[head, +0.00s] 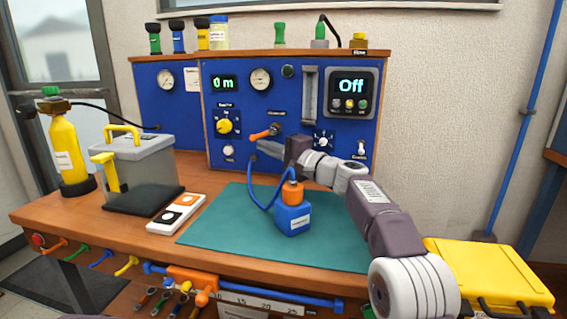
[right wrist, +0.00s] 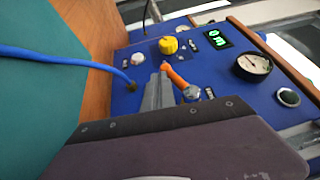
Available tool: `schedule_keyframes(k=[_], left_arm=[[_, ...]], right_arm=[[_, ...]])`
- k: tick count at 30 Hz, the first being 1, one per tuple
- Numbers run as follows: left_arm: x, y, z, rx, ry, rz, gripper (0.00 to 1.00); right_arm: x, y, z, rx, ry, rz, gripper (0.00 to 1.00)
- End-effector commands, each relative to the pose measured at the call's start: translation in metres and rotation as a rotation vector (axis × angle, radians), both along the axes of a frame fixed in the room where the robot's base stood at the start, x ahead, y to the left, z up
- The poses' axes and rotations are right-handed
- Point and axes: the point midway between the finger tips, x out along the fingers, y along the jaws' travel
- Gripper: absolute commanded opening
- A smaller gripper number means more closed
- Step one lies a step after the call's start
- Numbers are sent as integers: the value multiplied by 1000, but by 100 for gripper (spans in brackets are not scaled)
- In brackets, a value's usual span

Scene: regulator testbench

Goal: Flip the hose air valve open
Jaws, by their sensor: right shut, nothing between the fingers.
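The valve on the blue panel has an orange lever (head: 264,133) that points left from its metal pivot, tilted slightly down. The lever also shows in the right wrist view (right wrist: 176,77). A blue hose (head: 252,178) runs from the panel below the valve to the blue bottle with an orange cap (head: 293,213). My right gripper (head: 265,148) is shut and empty, just below the lever in the head view. In the right wrist view its fingertips (right wrist: 162,73) are close beside the lever's end; I cannot tell whether they touch. My left gripper is not in view.
The panel carries a yellow knob (head: 225,123), a gauge (head: 261,79) and a display reading "Off" (head: 352,86). A teal mat (head: 210,230) lies in front. A grey box (head: 140,165), a yellow cylinder (head: 66,150) and a white button box (head: 176,213) stand at left.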

Motion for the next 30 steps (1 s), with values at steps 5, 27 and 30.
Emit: schedule_keyframes(k=[5,27,30], left_arm=[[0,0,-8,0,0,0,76],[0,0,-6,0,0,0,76],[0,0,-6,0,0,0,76]], right_arm=[[1,5,3,-2,-1,1,0],[3,11,8,-4,2,0,0],[3,11,8,-4,2,0,0]])
